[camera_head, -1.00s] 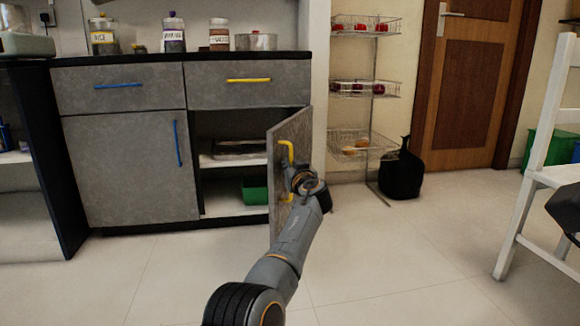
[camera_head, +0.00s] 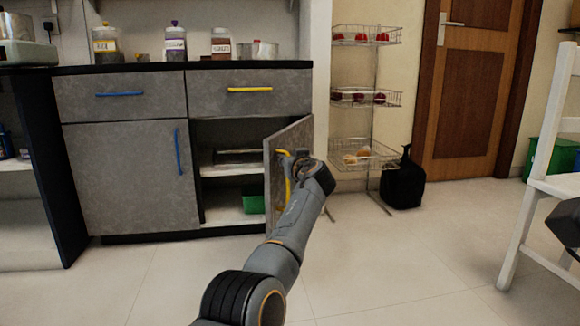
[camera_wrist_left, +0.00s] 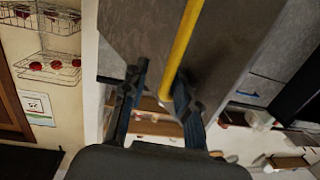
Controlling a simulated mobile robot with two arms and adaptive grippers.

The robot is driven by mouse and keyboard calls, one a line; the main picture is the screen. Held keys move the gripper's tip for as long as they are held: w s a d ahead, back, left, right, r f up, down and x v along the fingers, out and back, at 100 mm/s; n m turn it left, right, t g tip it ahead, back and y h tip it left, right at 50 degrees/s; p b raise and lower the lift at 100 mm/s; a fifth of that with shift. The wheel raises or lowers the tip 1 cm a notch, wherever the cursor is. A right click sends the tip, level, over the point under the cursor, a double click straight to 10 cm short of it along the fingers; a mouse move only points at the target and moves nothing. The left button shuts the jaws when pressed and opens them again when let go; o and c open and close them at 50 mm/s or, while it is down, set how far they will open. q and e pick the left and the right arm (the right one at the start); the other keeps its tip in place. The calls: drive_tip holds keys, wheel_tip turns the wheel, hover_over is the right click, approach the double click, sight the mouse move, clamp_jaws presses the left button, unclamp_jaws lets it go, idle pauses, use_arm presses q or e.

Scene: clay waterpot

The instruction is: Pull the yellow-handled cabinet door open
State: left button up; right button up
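The yellow-handled cabinet door (camera_head: 280,150) stands swung well out from the grey cabinet, at a steep angle to its front. Its yellow handle (camera_head: 288,191) is partly hidden behind my left gripper (camera_head: 296,155). In the left wrist view the yellow handle (camera_wrist_left: 184,42) runs down between the fingers of my left gripper (camera_wrist_left: 158,100). The fingers are spread apart, with a clear gap to the left of the handle and the handle close to the right finger.
The opened compartment shows a shelf and a green box (camera_head: 253,198). A wire basket rack (camera_head: 365,155) and a black bag (camera_head: 402,185) stand right of the door. A white chair (camera_head: 540,180) is at far right. The floor (camera_head: 390,260) between is clear.

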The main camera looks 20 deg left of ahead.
use_arm(q)
drive_tip(key=shift+t, duration=0.4)
wheel_tip(320, 180, up, 5)
drive_tip(key=shift+s+d+r, duration=0.1)
drive_tip(key=s+d+f+p, duration=0.1)
drive_tip(key=d+f, duration=0.1)
drive_tip(key=d, duration=0.5)
drive_tip(key=s+d+f+p, duration=0.1)
drive_tip(key=s+d+f, duration=0.1)
drive_tip(key=d, duration=0.6)
drive_tip(key=shift+s+d+g+p, duration=0.25)
drive_tip(key=shift+s+g+p, duration=0.05)
drive_tip(key=shift+g+p, duration=0.1)
idle(0.4)
